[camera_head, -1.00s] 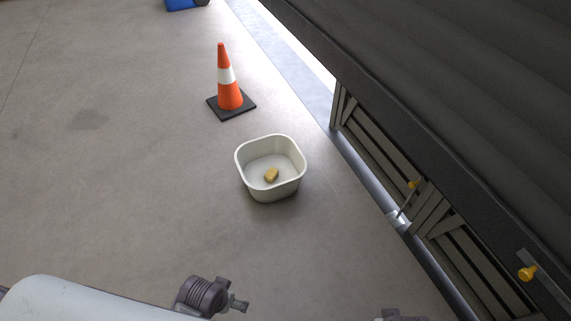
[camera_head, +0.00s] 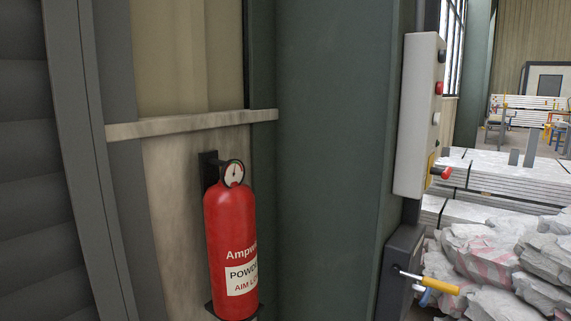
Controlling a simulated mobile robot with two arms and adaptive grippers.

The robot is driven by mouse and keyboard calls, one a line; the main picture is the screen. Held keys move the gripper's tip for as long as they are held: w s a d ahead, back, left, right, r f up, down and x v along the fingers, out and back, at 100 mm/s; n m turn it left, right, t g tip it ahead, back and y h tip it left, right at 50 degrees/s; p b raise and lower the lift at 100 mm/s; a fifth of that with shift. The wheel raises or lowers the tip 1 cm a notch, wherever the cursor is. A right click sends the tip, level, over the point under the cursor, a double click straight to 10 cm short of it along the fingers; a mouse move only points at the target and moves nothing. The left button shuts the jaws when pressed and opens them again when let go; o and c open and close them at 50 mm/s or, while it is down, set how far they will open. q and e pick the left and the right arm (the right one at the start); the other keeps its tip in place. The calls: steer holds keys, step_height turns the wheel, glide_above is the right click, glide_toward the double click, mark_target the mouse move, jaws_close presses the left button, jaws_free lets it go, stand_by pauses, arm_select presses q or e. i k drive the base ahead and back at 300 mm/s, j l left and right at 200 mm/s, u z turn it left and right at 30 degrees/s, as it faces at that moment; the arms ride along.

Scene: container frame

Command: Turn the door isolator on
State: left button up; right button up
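A tall light-grey control box (camera_head: 411,120) is mounted on the right side of a dark green column, seen nearly edge-on. Its front faces right and carries a dark button near the top, a red button (camera_head: 438,88), a pale button (camera_head: 436,118) and a red knob (camera_head: 440,173) on a yellow plate near the bottom. The red knob looks like the isolator switch, but its on or off position cannot be told. Below is a dark grey box (camera_head: 395,280) with a yellow-handled lever (camera_head: 437,285) sticking out to the right. Neither gripper is in view.
A red fire extinguisher (camera_head: 230,245) hangs on the wall left of the green column (camera_head: 325,150). A dark ribbed shutter (camera_head: 25,180) is at the far left. Wrapped rubble-like bags (camera_head: 500,260) and stacked white sheets (camera_head: 500,180) lie beyond the boxes at the right.

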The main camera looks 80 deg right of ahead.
mark_target(445, 173)
steer(key=z, duration=3.7)
